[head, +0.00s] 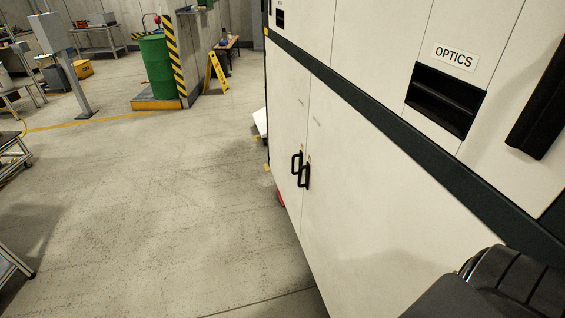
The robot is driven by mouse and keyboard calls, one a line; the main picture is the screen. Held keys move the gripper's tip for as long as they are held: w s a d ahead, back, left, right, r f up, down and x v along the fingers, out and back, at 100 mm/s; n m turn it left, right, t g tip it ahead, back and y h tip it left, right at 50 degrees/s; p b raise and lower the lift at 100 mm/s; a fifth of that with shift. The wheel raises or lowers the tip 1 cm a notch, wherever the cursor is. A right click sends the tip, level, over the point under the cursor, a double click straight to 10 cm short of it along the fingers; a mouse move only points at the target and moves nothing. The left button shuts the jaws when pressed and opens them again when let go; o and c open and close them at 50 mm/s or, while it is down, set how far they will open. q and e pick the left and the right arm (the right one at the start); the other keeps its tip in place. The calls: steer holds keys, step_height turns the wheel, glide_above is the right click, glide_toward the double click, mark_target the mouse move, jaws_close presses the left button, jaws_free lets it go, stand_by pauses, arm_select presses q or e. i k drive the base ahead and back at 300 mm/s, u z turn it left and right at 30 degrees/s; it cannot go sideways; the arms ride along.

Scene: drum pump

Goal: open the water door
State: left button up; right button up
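A tall white cabinet fills the right half of the head view. Its lower part has two closed door panels, the left door (288,130) and the right door (345,180), with a black handle on each near their shared seam. The left handle (295,163) and right handle (305,176) sit side by side. No label reading "water" shows. A dark part of my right arm shows at the bottom right corner, in front of the cabinet. Neither of my grippers shows.
An "OPTICS" label (454,56) sits above a dark recess (446,99) on the upper cabinet. A green drum (157,66) stands on a low platform at the back left. A yellow floor sign (217,73) stands near it. The concrete floor left of the cabinet is open.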

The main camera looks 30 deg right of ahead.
mark_target(378, 231)
steer(key=z, duration=0.3)
steer(key=i, duration=0.95)
steer(key=z, duration=1.3)
steer(key=i, duration=0.65)
steer(key=z, duration=0.7)
